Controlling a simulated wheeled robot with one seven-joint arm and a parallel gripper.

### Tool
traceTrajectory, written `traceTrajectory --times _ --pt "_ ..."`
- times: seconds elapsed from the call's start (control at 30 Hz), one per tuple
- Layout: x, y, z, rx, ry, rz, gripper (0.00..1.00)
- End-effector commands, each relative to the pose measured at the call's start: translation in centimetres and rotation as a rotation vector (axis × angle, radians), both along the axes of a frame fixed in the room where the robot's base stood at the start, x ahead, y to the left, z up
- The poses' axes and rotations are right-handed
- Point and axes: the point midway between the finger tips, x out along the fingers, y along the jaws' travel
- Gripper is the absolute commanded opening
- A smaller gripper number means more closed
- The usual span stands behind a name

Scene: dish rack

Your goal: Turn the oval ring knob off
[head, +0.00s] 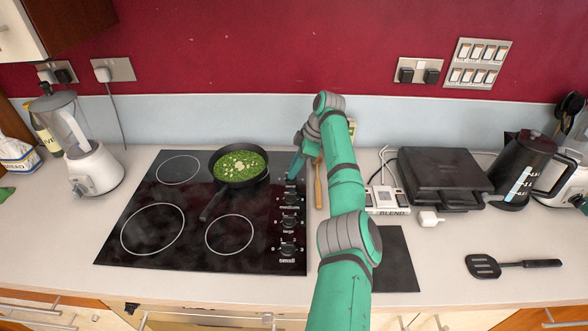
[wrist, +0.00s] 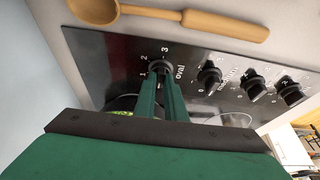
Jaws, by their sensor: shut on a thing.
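The oval ring knob (wrist: 160,66) is a black dial at the end of the row of knobs on the black hob (head: 170,248). In the wrist view the word "oval" and the numbers 2 and 3 show beside it. My gripper (wrist: 161,84) is shut on this knob, with its two green fingers at its sides. The fingers hide part of the dial, and its pointer setting cannot be read. In the head view my gripper (head: 292,176) is at the back right of the hob, and the oval knob is hidden behind it.
Other hob knobs, medium (head: 289,198), large (head: 289,222) and small (head: 288,249), run toward the front. A pan (head: 216,195) of green food stands on a back ring. A wooden spoon (wrist: 215,24) lies just right of the hob. A black grill (head: 447,175) stands farther right.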

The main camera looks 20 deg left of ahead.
Motion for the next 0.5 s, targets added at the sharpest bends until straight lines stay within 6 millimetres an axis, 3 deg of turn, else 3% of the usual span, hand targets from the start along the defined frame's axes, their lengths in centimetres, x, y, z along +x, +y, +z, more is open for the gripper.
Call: traceTrajectory --times 0.03,0.07,0.13,0.5 --pt "-0.03 -0.15 0.04 -0.001 0.001 0.001 0.00" --pt "-0.02 -0.16 0.04 -0.001 0.001 0.001 0.13" --pt "-0.03 -0.16 0.03 -0.001 0.001 0.001 0.29" --pt "0.06 -0.19 0.36 0.000 0.000 -0.001 0.29"
